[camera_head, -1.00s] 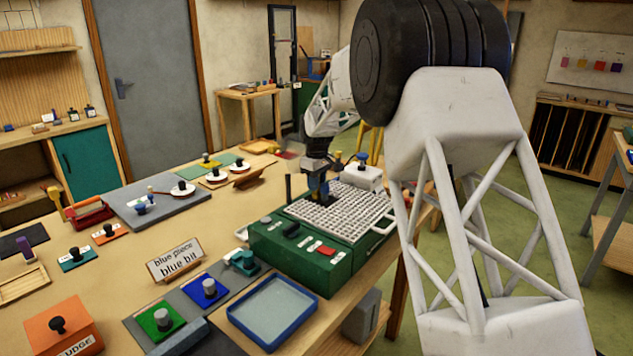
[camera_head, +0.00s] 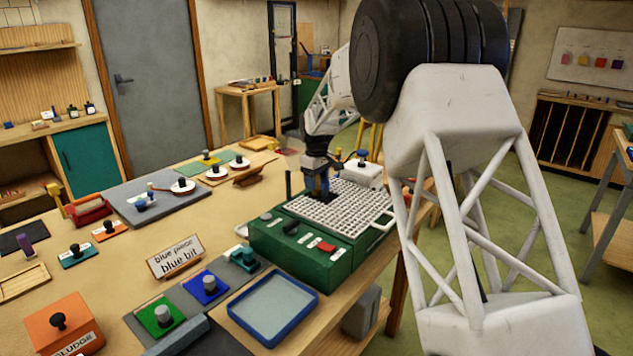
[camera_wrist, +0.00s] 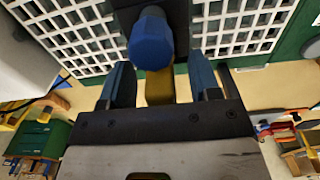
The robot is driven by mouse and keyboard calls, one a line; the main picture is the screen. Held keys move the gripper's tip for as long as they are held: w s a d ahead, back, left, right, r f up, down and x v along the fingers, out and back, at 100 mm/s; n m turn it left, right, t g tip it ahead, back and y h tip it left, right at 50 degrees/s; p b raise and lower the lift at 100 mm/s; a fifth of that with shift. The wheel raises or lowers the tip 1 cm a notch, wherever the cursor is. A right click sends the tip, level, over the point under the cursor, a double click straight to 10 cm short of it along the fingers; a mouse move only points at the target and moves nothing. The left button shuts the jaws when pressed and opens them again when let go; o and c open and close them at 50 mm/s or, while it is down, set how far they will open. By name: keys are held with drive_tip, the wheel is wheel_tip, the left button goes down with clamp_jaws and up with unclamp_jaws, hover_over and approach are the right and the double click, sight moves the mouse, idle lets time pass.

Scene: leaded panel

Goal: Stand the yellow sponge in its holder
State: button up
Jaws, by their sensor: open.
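My gripper (camera_wrist: 160,82) is open, with its two blue fingers apart in the wrist view. A yellow block (camera_wrist: 160,88), apparently the sponge, shows between the fingers, with a gap on each side. A blue knob (camera_wrist: 151,40) on a dark part is just beyond it and hides part of it. In the head view my gripper (camera_head: 320,194) is low over the white grid (camera_head: 345,208) of the green machine. The sponge is too small to make out clearly there. I cannot tell which part is its holder.
A blue-rimmed tray (camera_head: 245,328), a sign (camera_head: 175,257) and an orange box (camera_head: 62,322) stand on the bench.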

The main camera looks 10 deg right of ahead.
sight(317, 190)
drive_tip(key=shift+r, duration=3.85)
drive_tip(key=shift+s+r, duration=0.1)
drive_tip(key=s+d+r+m, duration=0.2)
drive_tip(key=s+r, duration=0.1)
drive_tip(key=s, duration=0.7)
drive_tip(key=s+d+r+m+t, duration=0.1)
drive_tip(key=s+r, duration=0.2)
drive_tip(key=s, duration=0.8)
drive_tip(key=s+d+r+m, duration=0.2)
drive_tip(key=s+r, duration=0.1)
drive_tip(key=s, duration=0.7)
drive_tip(key=s+f+m, duration=0.1)
drive_tip(key=s+f, duration=0.2)
drive_tip(key=s, duration=0.7)
drive_tip(key=s+d+f+m+t, duration=0.1)
drive_tip(key=s+f, duration=0.2)
drive_tip(key=s, duration=0.7)
drive_tip(key=s+d+f+m, duration=0.1)
drive_tip(key=s+f+m, duration=0.1)
drive_tip(key=s, duration=0.7)
drive_tip(key=shift+s+d+f+t, duration=0.2)
drive_tip(key=shift+s+f+t, duration=0.1)
drive_tip(key=shift+s+f, duration=0.15)
